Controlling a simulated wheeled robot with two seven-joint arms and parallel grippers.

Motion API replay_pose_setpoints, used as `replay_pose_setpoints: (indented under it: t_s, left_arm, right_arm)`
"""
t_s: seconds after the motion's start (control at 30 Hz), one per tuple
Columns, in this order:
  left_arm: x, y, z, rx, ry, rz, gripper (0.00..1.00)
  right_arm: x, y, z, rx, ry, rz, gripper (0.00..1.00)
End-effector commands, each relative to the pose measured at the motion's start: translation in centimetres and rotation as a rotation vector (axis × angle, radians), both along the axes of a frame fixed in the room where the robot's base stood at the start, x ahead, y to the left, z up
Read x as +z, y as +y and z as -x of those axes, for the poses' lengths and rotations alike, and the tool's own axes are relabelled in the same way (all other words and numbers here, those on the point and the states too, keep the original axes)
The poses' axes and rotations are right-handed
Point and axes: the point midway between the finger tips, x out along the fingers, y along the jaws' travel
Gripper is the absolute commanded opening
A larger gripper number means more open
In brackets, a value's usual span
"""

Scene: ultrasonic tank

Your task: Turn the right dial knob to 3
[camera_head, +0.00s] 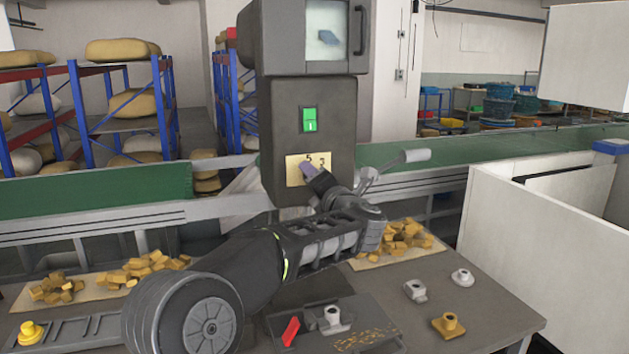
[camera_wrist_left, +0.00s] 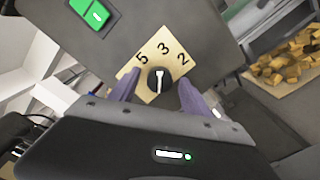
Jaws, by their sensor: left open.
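A round dark dial knob (camera_wrist_left: 152,82) with a white pointer mark sits on a beige plate (camera_wrist_left: 160,48) bearing 5, 3 and 2. In the left wrist view the mark runs nearly straight up, roughly toward the 3; its exact setting is hard to tell. The plate (camera_head: 293,172) shows on the dark machine column in the head view, where my gripper hides the knob. My left gripper (camera_wrist_left: 158,92) is open, its purple fingers on either side of the knob with small visible gaps. It also shows in the head view (camera_head: 311,172). My right gripper is not in view.
A green switch (camera_head: 309,119) is above the plate, and a windowed box (camera_head: 285,38) above that. A pale handle (camera_head: 405,158) sticks out right of the column. Below, the table (camera_head: 400,285) carries yellow pieces, metal parts and a tray (camera_head: 350,310). A white panel (camera_head: 550,240) stands right.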

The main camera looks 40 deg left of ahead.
Motion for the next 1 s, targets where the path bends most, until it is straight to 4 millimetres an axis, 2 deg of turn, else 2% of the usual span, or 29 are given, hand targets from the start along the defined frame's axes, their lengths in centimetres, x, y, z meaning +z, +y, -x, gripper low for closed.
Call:
replay_pose_setpoints:
  t_s: [0.4,0.5,1.0]
  left_arm:
    - [-0.2,-5.1,3.4,-0.002,-0.002,0.001,0.56]
    - [-0.1,-5.8,4.0,-0.002,-0.001,0.0,0.56]
    - [0.0,-6.1,4.2,-0.001,0.0,0.0,0.56]
  right_arm:
    - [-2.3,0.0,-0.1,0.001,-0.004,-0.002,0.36]
    - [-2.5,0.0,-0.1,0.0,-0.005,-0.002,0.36]
    - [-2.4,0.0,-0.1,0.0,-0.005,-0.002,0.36]
